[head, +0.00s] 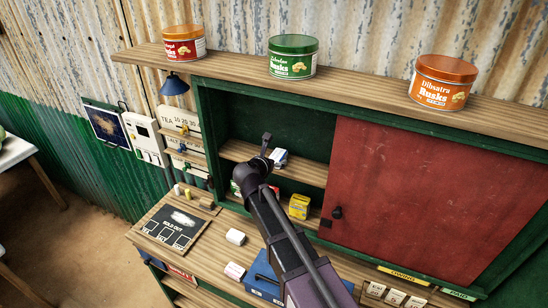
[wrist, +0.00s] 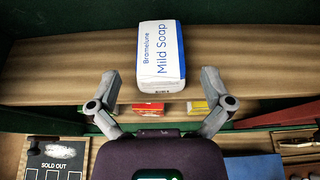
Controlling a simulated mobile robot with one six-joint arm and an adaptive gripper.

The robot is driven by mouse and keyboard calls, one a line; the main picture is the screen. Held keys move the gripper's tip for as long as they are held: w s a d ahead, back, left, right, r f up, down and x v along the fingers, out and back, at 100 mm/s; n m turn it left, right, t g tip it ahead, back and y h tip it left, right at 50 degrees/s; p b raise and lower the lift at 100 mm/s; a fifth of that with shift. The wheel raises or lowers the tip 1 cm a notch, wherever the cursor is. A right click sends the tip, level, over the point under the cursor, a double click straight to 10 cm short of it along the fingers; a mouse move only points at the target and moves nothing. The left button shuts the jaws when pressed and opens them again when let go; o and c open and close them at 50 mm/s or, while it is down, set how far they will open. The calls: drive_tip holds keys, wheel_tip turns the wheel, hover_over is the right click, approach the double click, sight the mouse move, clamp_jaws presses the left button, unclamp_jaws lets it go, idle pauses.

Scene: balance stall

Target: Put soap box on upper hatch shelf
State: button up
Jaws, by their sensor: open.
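The soap box (wrist: 161,55), white and blue with "Mild Soap" on it, rests on the upper hatch shelf (wrist: 70,68), near the front edge. In the head view the soap box (head: 279,157) shows just right of my gripper, on the upper hatch shelf (head: 236,150). My gripper (wrist: 159,78) is open and empty. In the wrist view its fingertips are spread to either side of the box's near end, with visible gaps. My gripper (head: 266,145) and arm hide part of the shelf in the head view.
A yellow box (head: 299,206) stands on the level below. A red sliding panel (head: 410,190) covers the right of the hatch. Tins such as the green one (head: 292,57) line the top ledge.

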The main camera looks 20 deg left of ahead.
drive_tip(key=d+p+v, duration=0.1)
drive_tip(key=p+v, duration=0.2)
drive_tip(key=v, duration=0.7)
drive_tip(key=shift+s+a+p, duration=0.2)
drive_tip(key=shift+a+p, duration=0.1)
drive_tip(key=shift+a, duration=0.2)
idle(1.0)
